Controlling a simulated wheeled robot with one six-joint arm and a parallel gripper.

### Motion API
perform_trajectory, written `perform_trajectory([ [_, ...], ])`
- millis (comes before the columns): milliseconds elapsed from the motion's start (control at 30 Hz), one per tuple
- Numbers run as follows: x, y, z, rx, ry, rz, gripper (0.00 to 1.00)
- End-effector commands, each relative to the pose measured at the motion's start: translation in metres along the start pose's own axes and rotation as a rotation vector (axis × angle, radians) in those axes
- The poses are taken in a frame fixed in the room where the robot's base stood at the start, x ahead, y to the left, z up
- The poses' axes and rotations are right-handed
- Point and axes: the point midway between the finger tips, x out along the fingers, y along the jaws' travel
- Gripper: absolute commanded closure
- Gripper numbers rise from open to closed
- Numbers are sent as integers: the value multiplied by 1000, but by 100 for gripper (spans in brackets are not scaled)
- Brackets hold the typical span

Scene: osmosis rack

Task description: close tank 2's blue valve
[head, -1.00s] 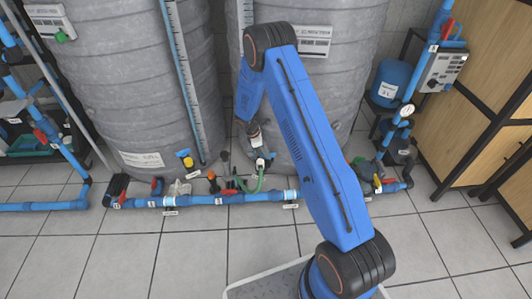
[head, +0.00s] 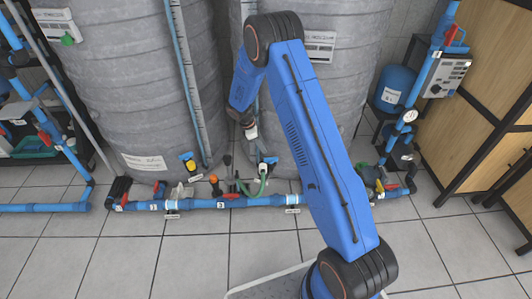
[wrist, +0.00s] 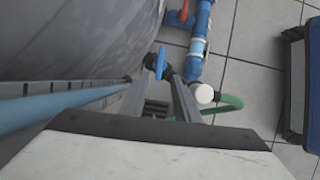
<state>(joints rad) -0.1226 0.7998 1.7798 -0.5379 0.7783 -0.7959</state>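Tank 2 is taken to be the large grey tank (head: 345,60) behind my arm; its number is not readable. A blue valve handle (wrist: 160,63) shows in the wrist view, close to the tank wall and beside the blue pipe. My gripper (wrist: 160,74) points at it with its two fingers apart, one on each side of the handle near the tips. I cannot tell whether they touch it. In the head view my gripper (head: 251,132) is small above the floor pipe, and its fingertips are unclear.
A green hose (wrist: 232,102) with a white cap (wrist: 204,94) lies just right of the fingers. A red-handled valve (wrist: 182,14) sits farther along the blue pipe (wrist: 198,45). Another grey tank (head: 130,90) stands left. Tiled floor (head: 200,260) in front is clear.

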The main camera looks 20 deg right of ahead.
Motion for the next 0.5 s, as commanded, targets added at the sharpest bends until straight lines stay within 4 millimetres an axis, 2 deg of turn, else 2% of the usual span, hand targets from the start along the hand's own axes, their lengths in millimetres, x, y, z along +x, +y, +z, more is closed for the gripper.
perform_trajectory([
  [33, -12, 1, 0, 0, 1, 4, 71],
  [200, -45, 1, -1, 0, 0, 3, 71],
  [300, -61, 0, 0, 1, 1, 2, 71],
  [500, -81, 0, 0, 0, -1, 1, 71],
])
